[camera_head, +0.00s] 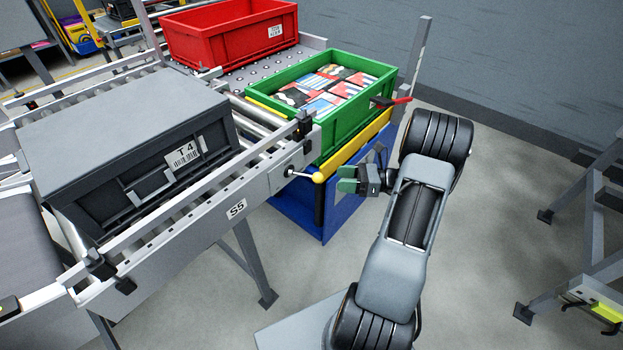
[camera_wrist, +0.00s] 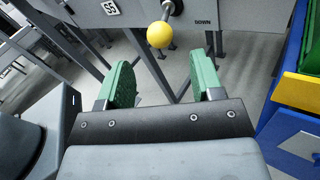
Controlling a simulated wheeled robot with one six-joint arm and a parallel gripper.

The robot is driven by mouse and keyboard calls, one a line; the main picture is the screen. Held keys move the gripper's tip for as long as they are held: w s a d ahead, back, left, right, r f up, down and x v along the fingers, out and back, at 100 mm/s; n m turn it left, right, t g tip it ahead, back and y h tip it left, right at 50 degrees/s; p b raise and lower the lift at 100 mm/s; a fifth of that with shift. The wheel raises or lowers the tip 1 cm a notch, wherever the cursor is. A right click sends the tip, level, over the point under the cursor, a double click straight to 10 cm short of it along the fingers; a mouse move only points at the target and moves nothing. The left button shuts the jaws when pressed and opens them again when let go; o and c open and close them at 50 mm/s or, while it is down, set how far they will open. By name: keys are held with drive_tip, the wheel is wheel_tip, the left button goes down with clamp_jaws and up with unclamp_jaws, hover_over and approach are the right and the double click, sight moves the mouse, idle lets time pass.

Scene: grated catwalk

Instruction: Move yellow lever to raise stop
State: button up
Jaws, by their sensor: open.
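The yellow lever is a metal rod with a yellow ball knob (camera_head: 318,177), mounted on the grey side rail of the conveyor near its right end. The knob also shows in the wrist view (camera_wrist: 160,34), top centre, with its rod running up right to a dark pivot. The word DOWN is printed on the rail right of it. My gripper (camera_head: 347,181) is open, its green-padded fingers just right of the knob. In the wrist view my gripper (camera_wrist: 164,75) has empty space between its fingers; the knob lies beyond the fingertips, apart from them. I cannot make out the stop.
A dark grey crate labelled T4 (camera_head: 115,150) sits on the conveyor rollers. A green crate (camera_head: 345,125) with packed goods stands behind the lever, above a blue and yellow stand (camera_head: 300,218). A red crate (camera_head: 215,42) is farther back.

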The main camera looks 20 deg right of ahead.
sight(313, 177)
drive_tip(key=x, duration=0.9)
drive_tip(key=shift+w+a+b, duration=0.15)
drive_tip(key=shift+a+b, duration=0.1)
drive_tip(key=shift+b, duration=0.1)
